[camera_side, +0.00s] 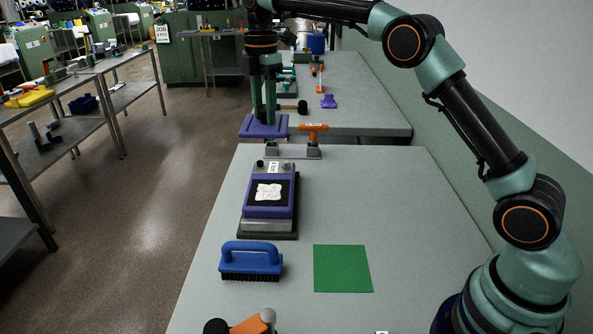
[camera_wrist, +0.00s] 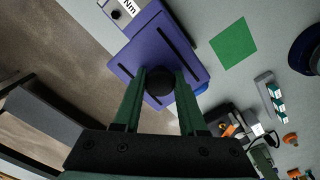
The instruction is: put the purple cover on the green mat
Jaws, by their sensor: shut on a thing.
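The purple cover (camera_side: 250,128) is a flat square plate, held out near the far left end of the near table. In the wrist view the cover (camera_wrist: 128,64) shows dark slots and a round black knob. My gripper (camera_side: 264,112) points down and is shut on this knob; its green fingers also show on both sides of the knob in the wrist view (camera_wrist: 160,82). The cover appears raised, clear of the table. The green mat (camera_side: 342,268) lies flat and bare on the near table, far from the cover in the side view; it also shows in the wrist view (camera_wrist: 233,44).
A purple-framed device (camera_side: 247,198) with a white patch on black stands on the near table. A blue brush (camera_side: 251,258) lies left of the mat. An orange-handled tool on a grey stand (camera_side: 313,140) is right of the cover. Table right of the device is clear.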

